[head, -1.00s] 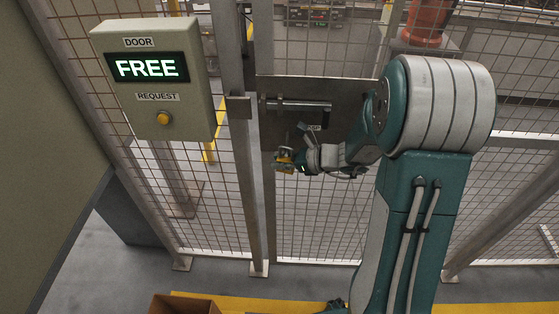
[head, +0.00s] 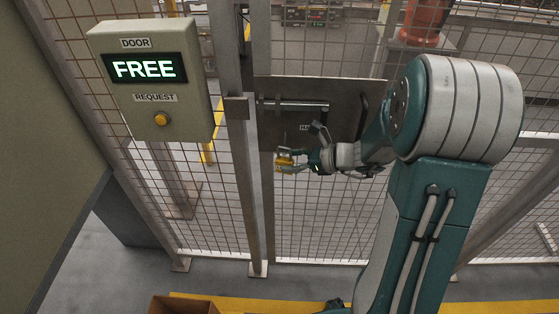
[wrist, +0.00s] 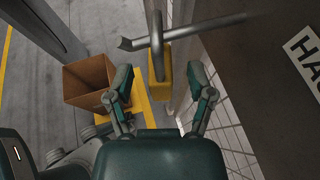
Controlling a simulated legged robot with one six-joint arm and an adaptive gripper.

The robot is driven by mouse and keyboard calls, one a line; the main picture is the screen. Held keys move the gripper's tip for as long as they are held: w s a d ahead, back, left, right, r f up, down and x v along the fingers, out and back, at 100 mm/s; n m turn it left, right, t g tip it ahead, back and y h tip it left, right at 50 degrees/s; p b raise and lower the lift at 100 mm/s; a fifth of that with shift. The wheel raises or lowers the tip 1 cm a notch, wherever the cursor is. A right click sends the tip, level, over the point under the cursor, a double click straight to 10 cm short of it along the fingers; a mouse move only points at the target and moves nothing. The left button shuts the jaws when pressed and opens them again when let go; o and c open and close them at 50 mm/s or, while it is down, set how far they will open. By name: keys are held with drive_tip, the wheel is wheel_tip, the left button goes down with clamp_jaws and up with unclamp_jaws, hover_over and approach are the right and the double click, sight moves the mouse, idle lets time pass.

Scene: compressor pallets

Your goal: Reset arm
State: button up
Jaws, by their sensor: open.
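My gripper (head: 286,160) is in front of the mesh door, just below the grey door plate (head: 272,130). In the wrist view my gripper (wrist: 162,92) has its two fingers spread apart with nothing between them touching either one. The door handle (head: 298,106) is a horizontal metal bar on the plate, above my gripper. A metal bar also crosses the top of the wrist view. My gripper and the handle are apart in the head view. My arm stands at the right of the head view, bent at its large joint.
A door request box (head: 153,82) reading FREE, with a yellow button, hangs at the left. An open cardboard box (wrist: 88,80) stands on the floor; its top edge shows in the head view (head: 184,304). Mesh fence and posts surround the door. A yellow line marks the floor.

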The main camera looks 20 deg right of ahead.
drive_tip(key=v, duration=0.8)
drive_tip(key=s+a+r+n+g+h, duration=0.45)
drive_tip(key=s+a+n, duration=0.5)
drive_tip(key=n, duration=0.35)
drive_tip(key=s+r+n+t+h, duration=0.1)
drive_tip(key=s+r+n+h, duration=0.1)
drive_tip(key=n, duration=0.4)
drive_tip(key=s+d+r+n+t+h, duration=0.1)
drive_tip(key=s+r+n+h, duration=0.2)
drive_tip(key=s+n+h, duration=0.1)
drive_tip(key=shift+s+d+n+t+h, duration=0.25)
drive_tip(key=shift+s+n+t+h, duration=0.1)
drive_tip(key=shift+s+n, duration=0.6)
drive_tip(key=shift+d+r, duration=0.1)
drive_tip(key=shift+r, duration=0.05)
